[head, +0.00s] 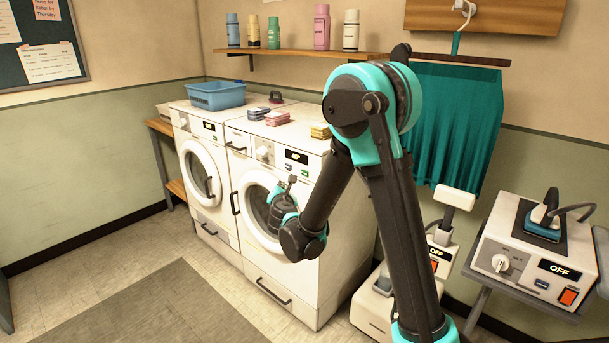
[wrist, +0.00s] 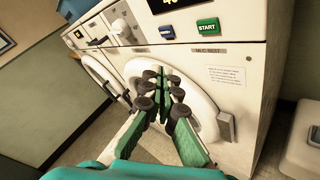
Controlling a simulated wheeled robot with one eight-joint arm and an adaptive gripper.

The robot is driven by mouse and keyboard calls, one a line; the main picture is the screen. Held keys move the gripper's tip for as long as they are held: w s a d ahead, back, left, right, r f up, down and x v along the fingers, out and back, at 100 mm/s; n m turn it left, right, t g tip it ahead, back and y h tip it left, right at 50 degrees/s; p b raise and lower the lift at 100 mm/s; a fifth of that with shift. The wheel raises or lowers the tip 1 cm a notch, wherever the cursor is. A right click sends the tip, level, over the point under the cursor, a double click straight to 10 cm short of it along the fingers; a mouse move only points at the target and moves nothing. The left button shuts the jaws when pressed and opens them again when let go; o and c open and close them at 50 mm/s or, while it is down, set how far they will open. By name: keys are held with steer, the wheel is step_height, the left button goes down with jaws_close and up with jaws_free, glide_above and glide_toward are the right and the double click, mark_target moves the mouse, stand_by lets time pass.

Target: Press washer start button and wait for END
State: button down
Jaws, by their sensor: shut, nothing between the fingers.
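The nearer front-loading machine (head: 328,200) stands at the right of a pair, with its round door closed. The wrist view shows its green START button (wrist: 207,25) on the front panel, with a blue button (wrist: 166,32) to its left. Its display (head: 297,157) is lit, but I cannot read it surely; in the wrist view it is cut off at the top edge. My gripper (wrist: 161,74) is shut and empty, in front of the round door and below the button panel. It also shows in the head view (head: 288,186), apart from the START button.
A second front-loader (head: 205,170) stands to the left. A blue basket (head: 216,95) and folded cloths (head: 277,118) lie on top. The floor in front of the machines is clear.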

steer(key=w+d, duration=0.5)
steer(key=w, duration=0.1)
steer(key=shift+w, duration=0.3)
steer(key=shift+w+d, duration=0.1)
steer(key=shift+d, duration=0.05)
stand_by(1.3)
steer(key=shift+w+d, duration=0.2)
steer(key=shift+w, duration=0.05)
steer(key=shift+w+d, duration=0.25)
steer(key=shift+w, duration=0.05)
stand_by(0.8)
steer(key=shift+a, duration=0.1)
steer(key=shift+s+a, duration=0.4)
steer(key=shift+s, duration=0.25)
steer(key=s+a, duration=0.1)
steer(key=s, duration=0.1)
steer(key=s+a, duration=0.2)
stand_by(0.7)
